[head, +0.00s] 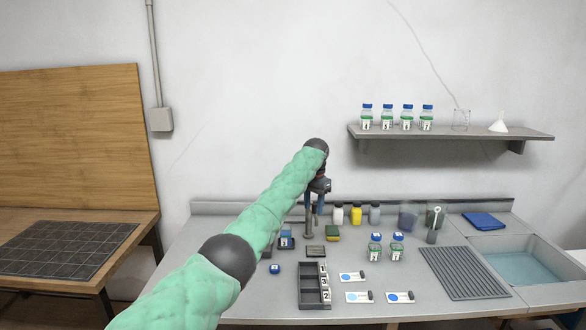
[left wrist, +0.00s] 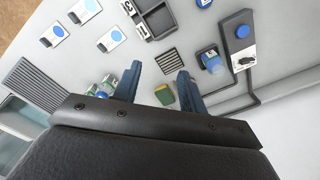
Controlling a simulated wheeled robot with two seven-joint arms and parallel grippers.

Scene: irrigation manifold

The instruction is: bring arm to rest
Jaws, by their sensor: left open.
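My left arm, in a green padded sleeve, reaches from the lower left of the head view to the back of the grey counter (head: 235,306). My left gripper (head: 315,208) hangs at its end over the back of the counter, fingers pointing down. In the left wrist view its two blue fingers (left wrist: 159,72) are spread apart with nothing between them. The green and yellow sponge (head: 332,233) stands on the counter to its right and shows just beyond the fingers in the left wrist view (left wrist: 165,95). My right gripper is not in view.
A ribbed mat (head: 464,273) and a sink (head: 525,268) lie right. A shelf (head: 450,133) holds several bottles. The front left counter is clear.

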